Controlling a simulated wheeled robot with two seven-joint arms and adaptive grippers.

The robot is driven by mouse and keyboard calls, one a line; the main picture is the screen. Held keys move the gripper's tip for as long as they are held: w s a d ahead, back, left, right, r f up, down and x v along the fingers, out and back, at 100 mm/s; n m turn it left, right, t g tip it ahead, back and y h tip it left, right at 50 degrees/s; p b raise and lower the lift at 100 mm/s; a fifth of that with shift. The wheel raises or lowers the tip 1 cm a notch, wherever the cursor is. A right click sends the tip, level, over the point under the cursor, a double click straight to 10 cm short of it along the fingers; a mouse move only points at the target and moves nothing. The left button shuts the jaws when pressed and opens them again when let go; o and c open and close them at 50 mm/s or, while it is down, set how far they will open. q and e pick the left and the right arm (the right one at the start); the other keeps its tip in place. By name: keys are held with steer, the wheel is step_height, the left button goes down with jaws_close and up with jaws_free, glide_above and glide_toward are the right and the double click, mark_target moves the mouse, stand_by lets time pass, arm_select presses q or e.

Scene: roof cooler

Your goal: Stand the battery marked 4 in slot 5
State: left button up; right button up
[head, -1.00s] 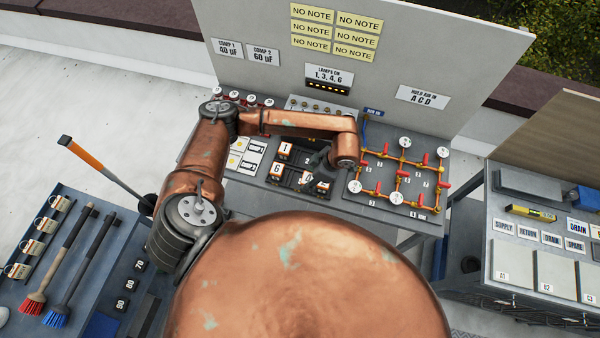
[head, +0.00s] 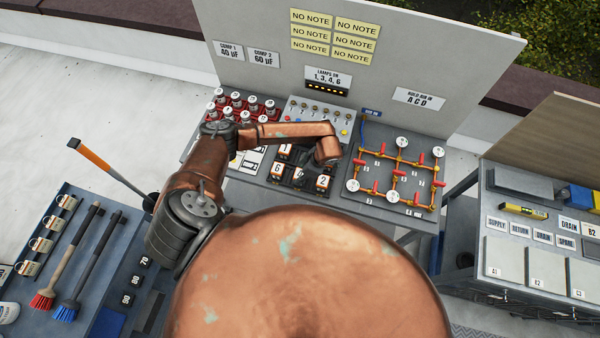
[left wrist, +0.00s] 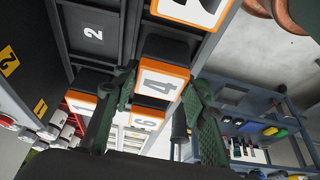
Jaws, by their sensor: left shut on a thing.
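The battery marked 4 (left wrist: 160,78), dark with an orange-edged white label, is between the fingers of my left gripper (left wrist: 158,118) in the left wrist view. The gripper is shut on it. In the head view my left gripper (head: 308,168) is low over the black battery rack, largely hidden by its own wrist. Batteries marked 1 (head: 285,150), 6 (head: 277,169) and 2 (head: 322,182) stand around it. A slot mark 2 (left wrist: 93,34) shows on dark rack floor in the wrist view. I cannot make out slot 5. My right gripper is not in view.
A panel of gauges and red-handled valves (head: 395,180) is close right of the rack. Another bench (head: 530,230) stands at the right.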

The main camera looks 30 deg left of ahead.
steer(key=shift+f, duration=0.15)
arm_select(q)
steer(key=o, duration=1.4)
steer(key=shift+o, duration=0.2)
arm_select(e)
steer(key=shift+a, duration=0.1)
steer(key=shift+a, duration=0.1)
arm_select(q)
steer(key=shift+r, duration=0.15)
steer(key=b+v, duration=0.3)
steer(key=v, duration=0.8)
steer(key=shift+r+b, duration=0.35)
steer(key=shift+b, duration=0.05)
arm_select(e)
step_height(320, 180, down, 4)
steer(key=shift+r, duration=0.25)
arm_select(q)
steer(key=shift+d, duration=0.15)
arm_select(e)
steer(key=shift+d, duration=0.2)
